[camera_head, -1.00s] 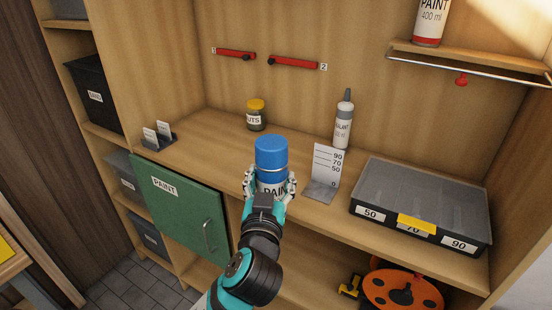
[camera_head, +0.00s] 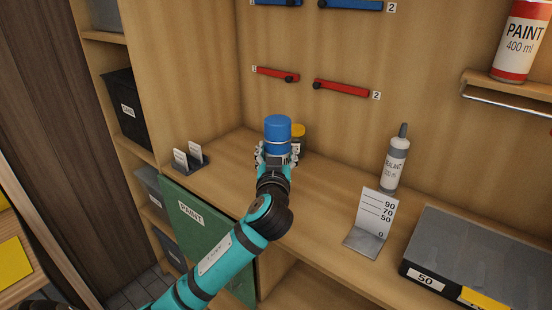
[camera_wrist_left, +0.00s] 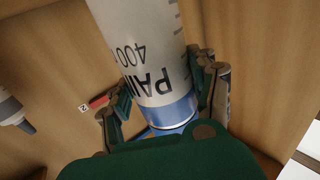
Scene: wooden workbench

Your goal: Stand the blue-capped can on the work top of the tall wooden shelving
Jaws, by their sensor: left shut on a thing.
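The blue-capped can (camera_head: 277,134) is upright in my left gripper (camera_head: 276,160), over the work top (camera_head: 325,190) of the tall wooden shelving. The gripper is shut around the can's body and hides its lower part in the head view. Whether the can's base touches the work top cannot be seen. In the left wrist view, the white can body (camera_wrist_left: 145,45) with its PAINT label and blue band lies between the fingers (camera_wrist_left: 162,85). My right gripper is not in view.
A yellow-lidded jar (camera_head: 298,131) stands right behind the can, partly hidden. A card holder (camera_head: 190,157) is to the left. A sealant bottle (camera_head: 395,165), a scale stand (camera_head: 375,222) and a black case (camera_head: 475,262) are to the right. Bare work top lies between.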

